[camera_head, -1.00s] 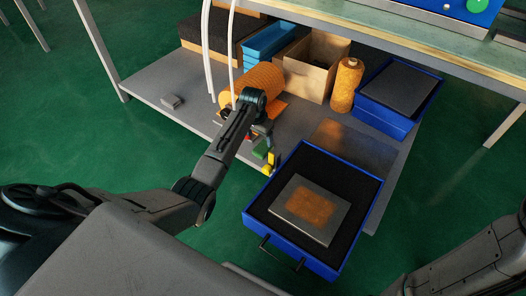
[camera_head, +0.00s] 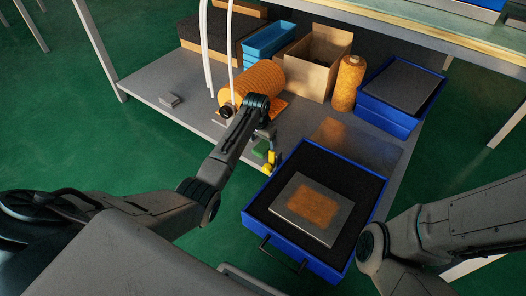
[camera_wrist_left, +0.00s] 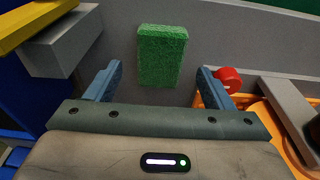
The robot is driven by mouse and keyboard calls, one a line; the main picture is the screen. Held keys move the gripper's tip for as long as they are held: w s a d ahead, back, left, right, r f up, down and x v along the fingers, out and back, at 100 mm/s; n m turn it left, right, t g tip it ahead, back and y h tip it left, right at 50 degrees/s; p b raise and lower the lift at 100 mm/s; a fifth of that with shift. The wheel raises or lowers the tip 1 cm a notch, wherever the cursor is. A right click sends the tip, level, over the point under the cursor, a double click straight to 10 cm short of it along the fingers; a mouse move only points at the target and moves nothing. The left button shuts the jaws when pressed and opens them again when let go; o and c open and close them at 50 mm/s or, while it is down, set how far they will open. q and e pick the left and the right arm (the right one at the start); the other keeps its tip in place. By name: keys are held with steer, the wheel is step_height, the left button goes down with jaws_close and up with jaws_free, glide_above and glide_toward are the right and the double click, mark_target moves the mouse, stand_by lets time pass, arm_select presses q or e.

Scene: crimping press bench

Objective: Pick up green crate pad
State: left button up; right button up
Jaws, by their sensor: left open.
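The green crate pad (camera_wrist_left: 162,58) is a rough, textured green block on the grey shelf, in the upper middle of the left wrist view. In the head view it shows as a small green patch (camera_head: 260,149), partly covered by my left gripper (camera_head: 267,134). In the left wrist view the blue-grey fingers of my left gripper (camera_wrist_left: 160,76) are spread apart and empty. The pad shows between and just beyond the fingertips, with a gap on each side. My right arm enters the head view at the right, but its gripper is not visible.
A blue crate (camera_head: 341,258) with dark foam and a metal plate (camera_head: 338,222) stands right of the gripper. A yellow piece (camera_head: 268,168) is close to the pad. An orange roll (camera_head: 262,80) lies behind. A red knob (camera_wrist_left: 229,77) is beside the right finger.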

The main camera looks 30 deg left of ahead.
mark_target(263, 148)
arm_select(q)
steer(key=f, duration=0.1)
steer(key=f+b, duration=0.1)
steer(key=shift+w+f, duration=0.2)
steer(key=shift+f, duration=0.2)
steer(key=shift+r, duration=0.1)
steer(key=shift+c, duration=0.2)
steer(key=c, duration=1)
